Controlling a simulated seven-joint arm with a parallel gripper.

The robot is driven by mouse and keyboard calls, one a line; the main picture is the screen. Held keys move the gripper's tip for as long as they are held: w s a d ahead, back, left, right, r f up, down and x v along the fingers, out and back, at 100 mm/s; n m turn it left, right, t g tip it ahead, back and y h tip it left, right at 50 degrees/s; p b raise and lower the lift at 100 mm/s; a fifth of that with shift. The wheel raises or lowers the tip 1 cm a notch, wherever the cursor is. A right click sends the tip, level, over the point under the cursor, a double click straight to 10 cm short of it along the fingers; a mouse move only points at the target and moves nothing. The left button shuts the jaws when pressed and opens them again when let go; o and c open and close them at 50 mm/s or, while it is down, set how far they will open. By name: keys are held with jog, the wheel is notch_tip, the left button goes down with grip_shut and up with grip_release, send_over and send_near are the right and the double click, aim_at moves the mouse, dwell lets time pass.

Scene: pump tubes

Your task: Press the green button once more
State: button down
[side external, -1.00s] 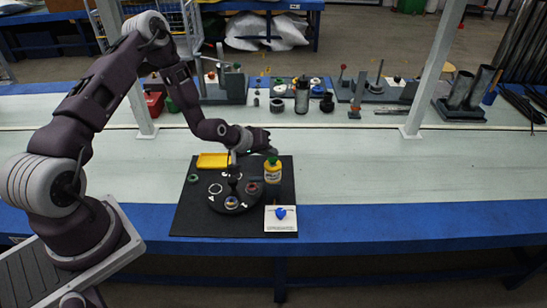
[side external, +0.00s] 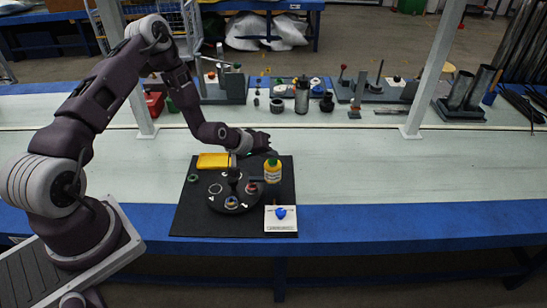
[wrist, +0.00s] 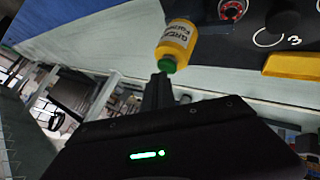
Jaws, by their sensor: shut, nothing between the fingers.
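A small round green-ringed piece (side external: 193,178), which looks like the green button, sits at the left edge of the black mat. My gripper (side external: 272,151) is shut and empty at the back right of the mat, well to the right of this piece. In the wrist view its closed fingers (wrist: 157,92) lie close to the green cap of a yellow bottle (wrist: 176,42); I cannot tell whether they touch. The bottle also stands upright in the side view (side external: 272,172). The green button is not visible in the wrist view.
A yellow block (side external: 213,160) lies behind. A white card (side external: 275,226) with a blue piece is front right.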

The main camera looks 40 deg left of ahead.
dwell(0.4)
notch_tip(320, 180, up, 7)
dwell(0.9)
notch_tip(320, 180, up, 12)
jog(key=m+g, duration=0.2)
jog(key=m, duration=0.2)
send_over(270, 161)
jog(key=s+d, duration=0.4)
jog(key=s, duration=0.1)
jog(key=s+d+r+m+y, duration=0.1)
jog(key=s+d+r+m, duration=0.1)
jog(key=s+r, duration=0.65)
jog(key=s+d+r+m, duration=0.1)
jog(key=s+d+r, duration=0.1)
jog(key=s, duration=0.9)
jog(key=s+d+r+m+g, duration=0.1)
jog(key=s+d+r, duration=0.1)
jog(key=s, duration=0.8)
jog(key=shift+s+r+g+h, duration=0.3)
jog(key=shift+s+r, duration=0.05)
jog(key=shift+r, duration=0.35)
